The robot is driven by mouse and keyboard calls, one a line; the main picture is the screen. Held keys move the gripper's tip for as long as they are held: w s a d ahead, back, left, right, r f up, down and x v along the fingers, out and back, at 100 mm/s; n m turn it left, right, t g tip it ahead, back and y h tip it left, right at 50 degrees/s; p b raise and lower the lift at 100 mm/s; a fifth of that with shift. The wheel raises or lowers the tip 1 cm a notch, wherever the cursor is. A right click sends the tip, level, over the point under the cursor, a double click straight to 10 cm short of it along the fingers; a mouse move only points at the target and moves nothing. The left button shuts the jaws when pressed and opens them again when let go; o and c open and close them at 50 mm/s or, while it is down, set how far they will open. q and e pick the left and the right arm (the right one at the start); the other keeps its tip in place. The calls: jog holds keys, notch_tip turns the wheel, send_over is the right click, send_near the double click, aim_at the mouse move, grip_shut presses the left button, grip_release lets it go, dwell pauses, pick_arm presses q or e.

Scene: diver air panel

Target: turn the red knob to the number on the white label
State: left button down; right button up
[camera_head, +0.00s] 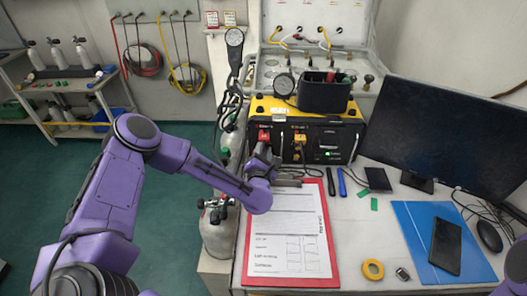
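A black control box (330,140) with a yellow top stands at the back of the table. On its front face, a red part (264,135) sits at the left and a yellow part (300,140) beside it; I cannot make out for sure which is the red knob. A small white label (280,115) is above them, its number too small to read. My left gripper (288,178) is below the box front, over the top of the red clipboard; its fingers are not clear. My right gripper is out of view; only a bit of purple arm shows at the lower right.
A red clipboard (330,262) with a white form lies in front. A monitor (445,135), a blue folder (403,215) with a dark phone-like device, a mouse (489,237) and yellow tape (372,269) fill the right. Gas cylinders (220,235) stand left of the table.

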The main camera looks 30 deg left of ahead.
pick_arm(q)
jog(key=shift+m, duration=1.4)
jog(key=m+b, duration=0.1)
jog(key=m, duration=0.2)
jog(key=shift+d+m, duration=0.1)
jog(key=shift+m, duration=0.2)
jog(key=m, duration=0.5)
jog(key=shift+m+g, duration=0.3)
jog(key=shift+g, duration=0.1)
jog(key=shift+m, duration=0.3)
jog(key=c, duration=0.9)
grip_release()
